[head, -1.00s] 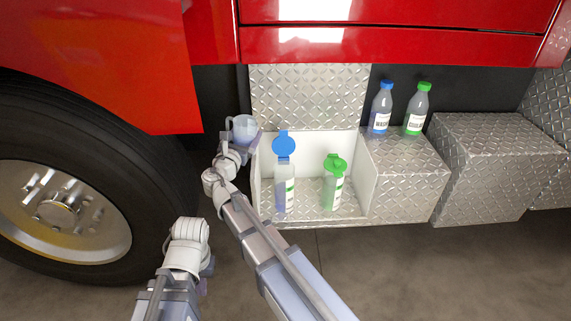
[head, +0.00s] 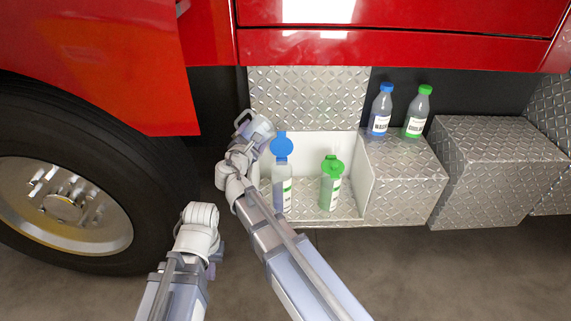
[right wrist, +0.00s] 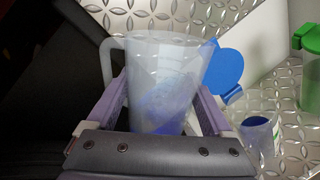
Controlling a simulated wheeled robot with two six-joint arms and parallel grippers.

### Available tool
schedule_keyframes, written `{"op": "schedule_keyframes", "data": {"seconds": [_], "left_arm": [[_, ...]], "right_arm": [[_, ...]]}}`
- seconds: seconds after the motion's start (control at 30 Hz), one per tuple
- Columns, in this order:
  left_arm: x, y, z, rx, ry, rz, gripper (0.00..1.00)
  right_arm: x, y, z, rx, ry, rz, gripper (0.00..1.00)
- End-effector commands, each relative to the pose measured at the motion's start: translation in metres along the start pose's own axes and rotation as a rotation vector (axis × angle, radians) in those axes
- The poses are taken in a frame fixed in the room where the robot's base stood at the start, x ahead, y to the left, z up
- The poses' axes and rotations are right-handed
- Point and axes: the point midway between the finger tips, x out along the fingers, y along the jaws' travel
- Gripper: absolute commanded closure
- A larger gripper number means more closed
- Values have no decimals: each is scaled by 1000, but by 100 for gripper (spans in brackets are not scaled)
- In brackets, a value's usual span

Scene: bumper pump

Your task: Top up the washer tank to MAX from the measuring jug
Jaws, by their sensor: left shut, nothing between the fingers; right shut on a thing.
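The translucent washer tank (head: 282,180) stands in the white-walled bay, its blue cap (head: 282,147) flipped open. In the right wrist view the cap (right wrist: 224,72) and the tank's open neck (right wrist: 258,130) lie right of the jug. My right gripper (head: 250,138) is shut on the clear measuring jug (head: 259,126), left of the tank and tilted towards it. Blue fluid slants inside the jug (right wrist: 150,60) in the wrist view. No stream shows. The tank's level against MAX is too small to read. My left gripper (head: 213,265) is shut and empty, low at left.
A green-capped tank (head: 331,185) stands beside the washer tank. A blue-capped bottle (head: 381,112) and a green-capped bottle (head: 417,114) stand on the metal step (head: 402,165) at right. The large tyre (head: 90,180) is at left. Open floor lies in front.

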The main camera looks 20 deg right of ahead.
Motion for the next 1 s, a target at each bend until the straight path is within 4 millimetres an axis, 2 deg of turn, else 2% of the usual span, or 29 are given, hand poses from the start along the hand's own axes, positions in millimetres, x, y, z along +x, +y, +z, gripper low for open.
{"op": "schedule_keyframes", "data": {"seconds": [0.4,1.0], "left_arm": [[2,0,0,0,0,0,100],[4,0,0,0,0,0,100]], "right_arm": [[-5,-1,-12,217,49,3,87],[-8,-1,-18,326,74,4,87]]}}
